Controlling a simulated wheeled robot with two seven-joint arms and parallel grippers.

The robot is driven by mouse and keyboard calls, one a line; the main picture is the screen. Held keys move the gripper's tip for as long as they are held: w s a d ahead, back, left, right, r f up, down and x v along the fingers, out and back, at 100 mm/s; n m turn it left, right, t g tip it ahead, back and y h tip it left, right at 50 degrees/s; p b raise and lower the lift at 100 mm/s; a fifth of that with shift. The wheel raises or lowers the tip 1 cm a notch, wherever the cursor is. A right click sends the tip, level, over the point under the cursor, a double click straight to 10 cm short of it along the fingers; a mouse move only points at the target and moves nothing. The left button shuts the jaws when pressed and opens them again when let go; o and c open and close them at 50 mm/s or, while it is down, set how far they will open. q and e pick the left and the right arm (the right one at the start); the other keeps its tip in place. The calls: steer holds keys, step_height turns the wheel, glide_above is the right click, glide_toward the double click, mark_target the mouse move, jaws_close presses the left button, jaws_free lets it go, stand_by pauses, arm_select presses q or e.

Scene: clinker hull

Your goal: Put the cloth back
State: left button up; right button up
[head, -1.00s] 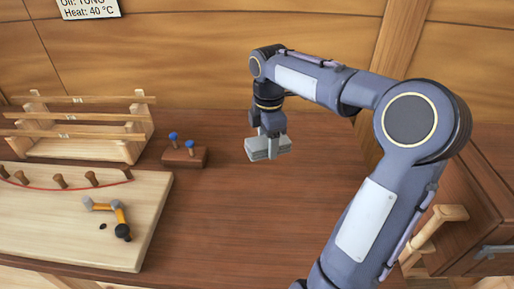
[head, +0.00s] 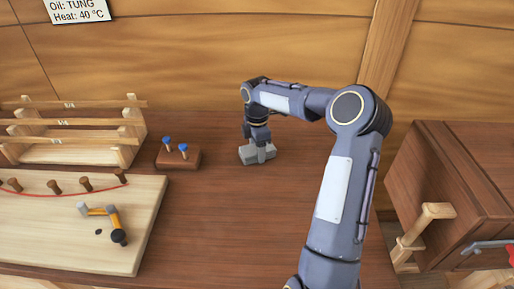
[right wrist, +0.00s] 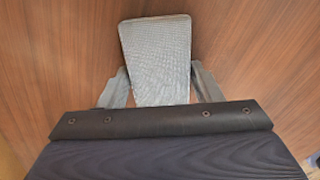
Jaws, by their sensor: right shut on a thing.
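The cloth (head: 268,153) is a folded grey pad at the back middle of the brown bench. My right gripper (head: 259,151) points down and is shut on it. In the right wrist view the cloth (right wrist: 157,55) shows a woven grey surface between the two fingers (right wrist: 157,90), with brown wood around it. The cloth looks at or just above the bench top; I cannot tell whether it touches. My left gripper is not in view.
Left of the cloth stands a small wooden block (head: 178,158) with two blue-topped pegs. A wooden rack (head: 75,150) and a pale board (head: 60,240) with an orange-grey tool (head: 103,214) lie farther left. A brown cabinet (head: 450,180) is at right. The bench middle is clear.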

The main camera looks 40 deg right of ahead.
steer(key=shift+f, duration=0.15)
steer(key=o, duration=0.9)
steer(key=shift+o, duration=0.2)
